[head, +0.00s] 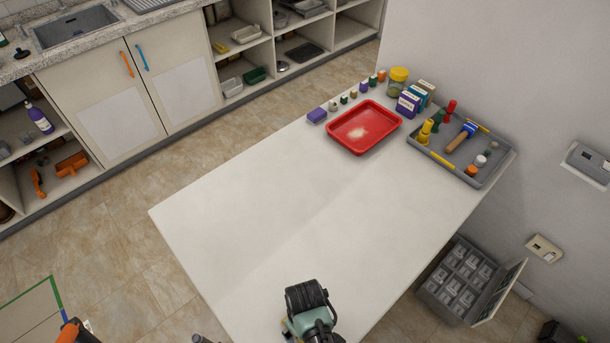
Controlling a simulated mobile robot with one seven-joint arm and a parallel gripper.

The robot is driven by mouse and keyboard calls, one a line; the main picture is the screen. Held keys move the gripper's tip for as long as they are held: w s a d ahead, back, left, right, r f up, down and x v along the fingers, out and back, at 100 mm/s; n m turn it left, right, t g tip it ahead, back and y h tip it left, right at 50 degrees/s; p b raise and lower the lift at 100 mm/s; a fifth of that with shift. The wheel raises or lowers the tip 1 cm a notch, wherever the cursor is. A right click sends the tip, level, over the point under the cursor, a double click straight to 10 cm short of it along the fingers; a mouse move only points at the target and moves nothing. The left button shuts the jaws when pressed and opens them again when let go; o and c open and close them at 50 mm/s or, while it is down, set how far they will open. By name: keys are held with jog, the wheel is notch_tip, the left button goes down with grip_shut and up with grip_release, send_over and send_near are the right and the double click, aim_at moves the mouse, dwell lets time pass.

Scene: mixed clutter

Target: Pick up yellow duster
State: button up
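I cannot pick out a yellow duster for certain. A small yellow patch (285,324) shows at the table's near edge, mostly hidden behind my arm's end; I cannot tell what it is. A yellow upright item (424,132) with a rounded top stands at the left side of the grey tray (480,178). My gripper (308,306) is at the bottom middle, over the near end of the white table (270,220). Its fingers are hidden, so neither their opening nor anything between them can be seen.
A red tray (347,143) lies at the table's far end, beside a row of small blocks and a yellow-lidded jar (397,83). The grey tray also holds a blue-headed tool (463,137). The table's middle is clear. A wall borders the right; an open grey case (465,282) sits below.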

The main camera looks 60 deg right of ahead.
jog(key=shift+f, duration=0.35)
jog(key=c, duration=1.2)
notch_tip(320, 180, up, 10)
jog(key=shift+r, duration=0.1)
